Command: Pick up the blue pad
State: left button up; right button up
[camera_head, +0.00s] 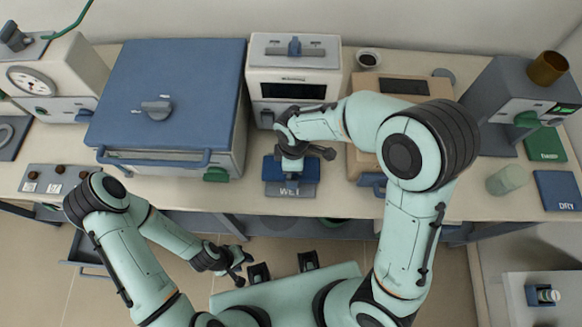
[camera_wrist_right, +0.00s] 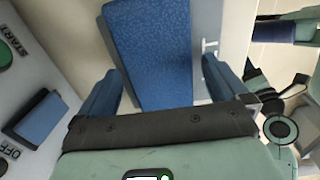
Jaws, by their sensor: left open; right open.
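The blue pad (camera_wrist_right: 150,45) lies flat in the right wrist view, with its near end between the fingers of my right gripper (camera_wrist_right: 160,88). The gripper is open, with one finger on either side of the pad; I cannot tell if they touch it. In the head view my right gripper (camera_head: 290,165) is over the worktop, above the blue pad (camera_head: 272,172) and a grey plate marked WET (camera_head: 290,190). The wrist partly hides the pad there. My left gripper (camera_head: 241,264) is open and empty, low in front of the bench.
A large blue-topped furnace (camera_head: 165,90) stands left of the pad, and a smaller white furnace (camera_head: 295,75) behind it. A blue plate marked DRY (camera_head: 558,190) and a pale green cylinder (camera_head: 506,180) are at the right. A control panel (camera_wrist_right: 30,85) is close beside my right gripper.

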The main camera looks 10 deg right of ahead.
jog(key=c, duration=1.1)
jog(key=shift+o, duration=0.2)
jog(key=shift+r, duration=0.1)
